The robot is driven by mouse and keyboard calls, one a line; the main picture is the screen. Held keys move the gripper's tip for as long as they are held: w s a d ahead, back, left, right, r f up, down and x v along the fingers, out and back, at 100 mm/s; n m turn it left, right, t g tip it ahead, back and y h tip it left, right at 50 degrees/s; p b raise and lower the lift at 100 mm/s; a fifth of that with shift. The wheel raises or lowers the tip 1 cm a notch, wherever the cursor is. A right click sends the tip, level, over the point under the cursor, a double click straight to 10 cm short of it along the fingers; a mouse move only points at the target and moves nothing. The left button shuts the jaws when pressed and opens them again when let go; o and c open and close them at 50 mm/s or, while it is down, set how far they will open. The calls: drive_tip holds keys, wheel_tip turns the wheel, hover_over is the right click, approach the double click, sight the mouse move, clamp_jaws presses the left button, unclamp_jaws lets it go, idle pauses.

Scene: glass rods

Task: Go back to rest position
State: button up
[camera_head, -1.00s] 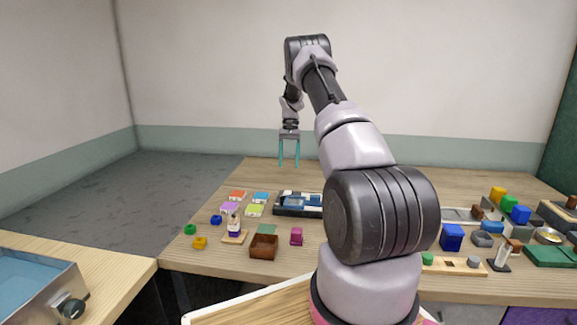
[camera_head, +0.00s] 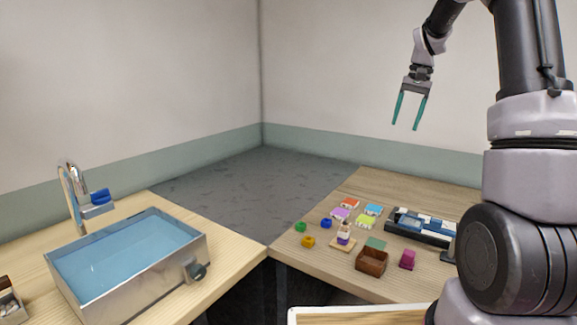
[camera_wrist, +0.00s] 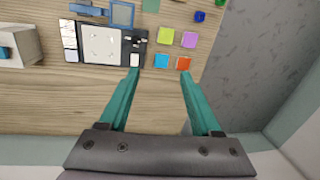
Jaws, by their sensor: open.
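My gripper (camera_head: 408,108) is raised in the air above the back of the right-hand table, at the upper right of the head view. Its two teal fingers are apart with nothing between them. In the wrist view my gripper (camera_wrist: 159,72) points down at the tabletop, open and empty. Beyond its fingertips lie the orange tile (camera_wrist: 183,63) and the blue tile (camera_wrist: 161,61). My arm covers the right side of the head view.
The right-hand table (camera_head: 352,195) holds coloured tiles, small blocks, a figurine (camera_head: 343,233), a brown box (camera_head: 371,262), a magenta block (camera_head: 407,259) and a dark tray (camera_head: 423,228). A metal sink (camera_head: 187,245) with a faucet (camera_head: 75,195) stands on the left table. Open floor (camera_head: 240,185) lies behind.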

drive_tip(key=s+a+r+t, duration=0.2)
drive_tip(key=s+a+r, duration=0.25)
drive_tip(key=s, duration=0.35)
drive_tip(key=s+a+r+t, duration=0.1)
drive_tip(key=s+a+r, duration=0.2)
drive_tip(key=s+r, duration=0.3)
drive_tip(key=s+a+f+t, duration=0.1)
drive_tip(key=s+a, duration=0.1)
drive_tip(key=s, duration=0.6)
drive_tip(key=s+a+f+n+t, duration=0.1)
drive_tip(key=s+t, duration=0.1)
drive_tip(key=s, duration=0.6)
drive_tip(key=shift+s+a+f+n+t, duration=0.3)
drive_tip(key=shift+a+f, duration=0.05)
drive_tip(key=shift+a, duration=0.05)
drive_tip(key=shift+d, duration=0.1)
